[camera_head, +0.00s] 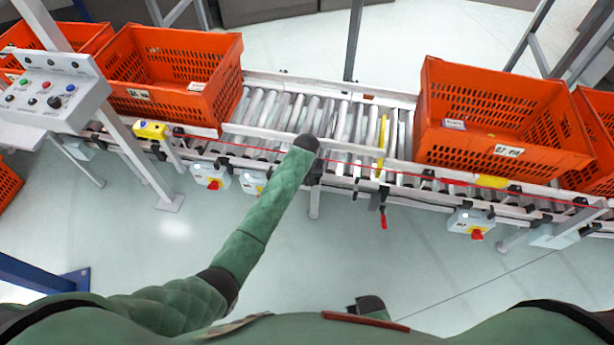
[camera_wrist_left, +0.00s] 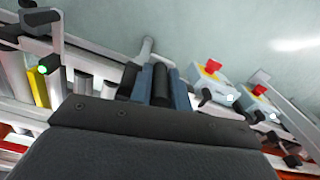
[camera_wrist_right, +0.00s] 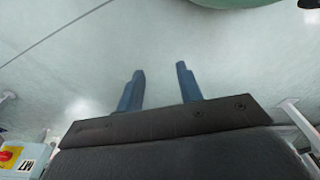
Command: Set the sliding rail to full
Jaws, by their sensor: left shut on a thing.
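A long metal rail (camera_head: 274,134) runs along the near side of the roller conveyor. I cannot tell which part of it slides. My left gripper (camera_head: 314,160) reaches the rail near the middle of the conveyor; its dark wrist hides most of the fingers. In the left wrist view its blue fingers (camera_wrist_left: 158,86) are shut on a black handle-like piece (camera_wrist_left: 161,84) beside the rail. My right gripper (camera_wrist_right: 159,88) is open and empty above the bare floor in the right wrist view.
Orange totes stand on the conveyor at left (camera_head: 168,70) and right (camera_head: 510,120). A yellow bar (camera_head: 381,145) crosses the rollers between them. A red-handled lever (camera_head: 383,218) and switch boxes (camera_head: 210,175) hang below the frame. A control panel (camera_head: 52,92) stands at left. The near floor is clear.

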